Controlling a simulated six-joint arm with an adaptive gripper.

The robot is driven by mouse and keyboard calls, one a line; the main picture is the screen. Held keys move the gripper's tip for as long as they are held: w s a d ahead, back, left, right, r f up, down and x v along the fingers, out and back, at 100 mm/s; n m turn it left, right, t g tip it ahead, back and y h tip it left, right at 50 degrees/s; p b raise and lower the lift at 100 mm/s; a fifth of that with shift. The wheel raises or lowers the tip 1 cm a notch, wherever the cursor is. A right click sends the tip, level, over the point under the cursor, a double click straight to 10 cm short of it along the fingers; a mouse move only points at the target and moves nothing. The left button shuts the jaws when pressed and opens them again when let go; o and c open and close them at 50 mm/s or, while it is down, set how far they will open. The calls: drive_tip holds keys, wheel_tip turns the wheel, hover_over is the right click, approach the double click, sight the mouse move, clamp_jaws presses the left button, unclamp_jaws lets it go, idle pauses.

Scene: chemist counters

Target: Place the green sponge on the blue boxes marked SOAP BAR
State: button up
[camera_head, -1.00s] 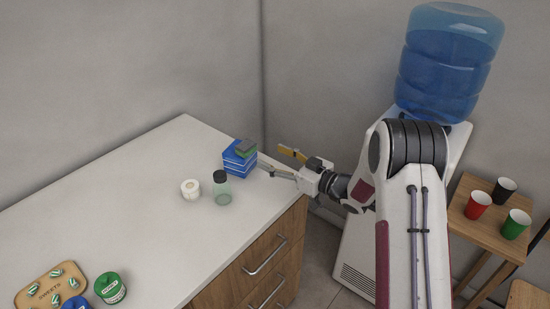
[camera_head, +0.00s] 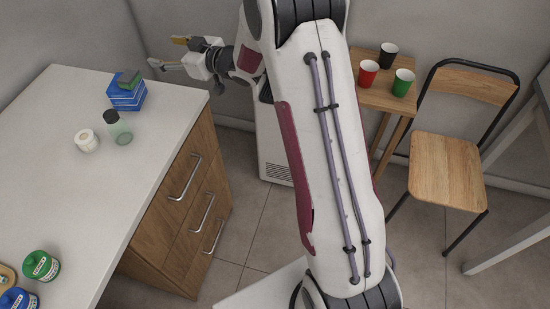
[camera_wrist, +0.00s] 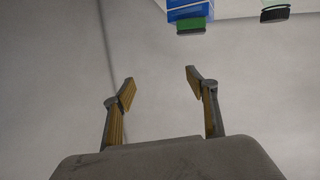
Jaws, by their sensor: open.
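The green sponge (camera_head: 129,78) lies on top of the stacked blue boxes (camera_head: 126,97) near the far right end of the white counter. In the wrist view the sponge (camera_wrist: 193,24) shows its dark edge and green face beside the blue boxes (camera_wrist: 187,8) at the top. My gripper (camera_head: 166,53) is open and empty, off to the right of and behind the boxes, apart from them. In the wrist view my gripper (camera_wrist: 159,80) has its two fingers spread with only grey wall between them.
A glass jar with a dark lid (camera_head: 118,128) and a white roll (camera_head: 86,141) stand near the boxes. Green (camera_head: 41,266) and blue (camera_head: 19,300) tins are at the counter's near left. A small table (camera_head: 382,90) with cups and a chair (camera_head: 447,170) stand to the right.

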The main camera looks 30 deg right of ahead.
drive_tip(key=s+d+r+m+g+h, duration=0.1)
drive_tip(key=s+d+r+m+h, duration=0.25)
drive_tip(key=s+d+r, duration=0.35)
drive_tip(key=s+d+r+m+g+h, duration=0.15)
drive_tip(key=s+r+h, duration=0.3)
drive_tip(key=s, duration=0.45)
drive_tip(key=s+a+f+m+g, duration=0.1)
drive_tip(key=s+f+g, duration=0.1)
drive_tip(key=s, duration=1.4)
drive_tip(key=s+a+f+m+g, duration=0.1)
drive_tip(key=s+a+f+g, duration=0.1)
drive_tip(key=s, duration=1.4)
drive_tip(key=shift+s+a+f+g, duration=0.15)
drive_tip(key=shift+f+g, duration=0.55)
drive_tip(key=shift+g, duration=0.05)
